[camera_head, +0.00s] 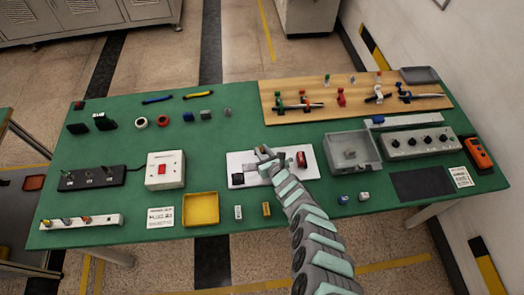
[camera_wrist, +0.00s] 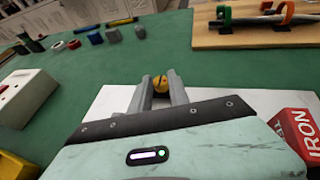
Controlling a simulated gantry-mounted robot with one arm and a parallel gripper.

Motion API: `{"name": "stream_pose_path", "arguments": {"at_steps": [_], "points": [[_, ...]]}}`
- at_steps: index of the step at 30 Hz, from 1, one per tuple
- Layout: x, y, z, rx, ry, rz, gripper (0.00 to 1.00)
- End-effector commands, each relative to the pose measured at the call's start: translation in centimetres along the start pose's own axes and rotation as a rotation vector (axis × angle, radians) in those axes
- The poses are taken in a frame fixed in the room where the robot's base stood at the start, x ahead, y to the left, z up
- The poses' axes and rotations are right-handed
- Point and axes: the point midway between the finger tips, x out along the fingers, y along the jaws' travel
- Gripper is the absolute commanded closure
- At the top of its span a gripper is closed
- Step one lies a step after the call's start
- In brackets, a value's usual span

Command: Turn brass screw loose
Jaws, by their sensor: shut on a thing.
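The brass screw (camera_wrist: 160,82) shows its slotted yellow head between the fingertips of my gripper (camera_wrist: 161,84) in the wrist view. My gripper is shut on it, with one grey finger on each side. The screw is above a white board (camera_wrist: 103,107), and I cannot tell how deep it sits. In the head view my gripper (camera_head: 266,153) reaches over the white board (camera_head: 237,158) from the front. My gripper hides the screw there.
A yellow tray (camera_head: 200,222) lies front left, a grey bin (camera_head: 366,170) to the right. A wooden board (camera_head: 300,97) with tools is behind.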

Motion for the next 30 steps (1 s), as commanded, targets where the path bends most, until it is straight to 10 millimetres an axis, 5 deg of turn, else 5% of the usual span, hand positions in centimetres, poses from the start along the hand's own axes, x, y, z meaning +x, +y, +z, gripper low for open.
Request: {"name": "stream_pose_path", "arguments": {"at_steps": [10,11,18,30], "points": [[-0.10,-0.02,-0.56,0.001,0.010,-0.001,1.00],[-0.10,-0.01,-0.58,0.001,0.010,-0.001,0.77],[-0.07,-0.05,-0.37,0.001,0.006,-0.001,0.57],[-0.80,-0.15,-0.15,0.002,0.006,-0.002,0.57]]}}
